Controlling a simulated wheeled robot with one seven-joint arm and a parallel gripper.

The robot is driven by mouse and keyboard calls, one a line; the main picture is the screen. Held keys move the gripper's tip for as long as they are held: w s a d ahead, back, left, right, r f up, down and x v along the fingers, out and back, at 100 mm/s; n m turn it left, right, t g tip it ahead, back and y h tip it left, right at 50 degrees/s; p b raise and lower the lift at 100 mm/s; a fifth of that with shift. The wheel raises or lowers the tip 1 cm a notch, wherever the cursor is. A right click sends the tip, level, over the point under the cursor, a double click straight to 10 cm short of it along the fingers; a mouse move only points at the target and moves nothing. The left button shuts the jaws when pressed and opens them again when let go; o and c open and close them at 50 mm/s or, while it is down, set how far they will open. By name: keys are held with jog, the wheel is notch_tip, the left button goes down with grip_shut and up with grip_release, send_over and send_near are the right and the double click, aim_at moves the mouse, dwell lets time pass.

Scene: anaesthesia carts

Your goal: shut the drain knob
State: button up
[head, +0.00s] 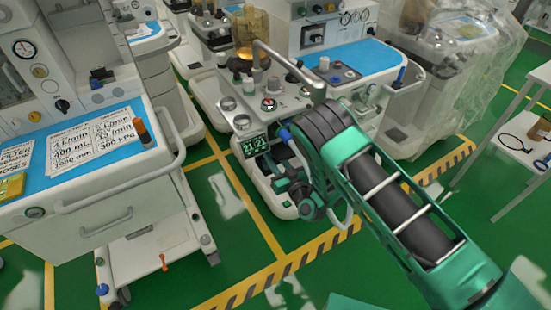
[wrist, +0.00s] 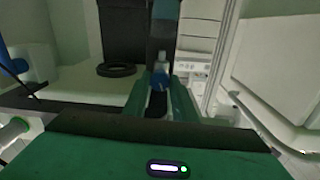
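In the head view my green arm reaches down to the front of the middle anaesthesia machine (head: 248,104). There my gripper (head: 290,188) is low beside the green display, and my arm partly covers that area. I cannot make out the knob for certain in the head view.
A lit display (head: 255,145) is on the machine's front, just above my gripper. A white cart (head: 90,215) with a blue top stands at left. A plastic-covered machine (head: 450,60) and a white table (head: 515,150) stand at right. Green floor is free in front.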

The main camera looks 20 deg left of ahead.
jog(key=shift+m, duration=0.8)
jog(key=o, duration=1)
jog(key=shift+o, duration=0.2)
jog(key=shift+v, duration=0.9)
jog(key=v, duration=0.9)
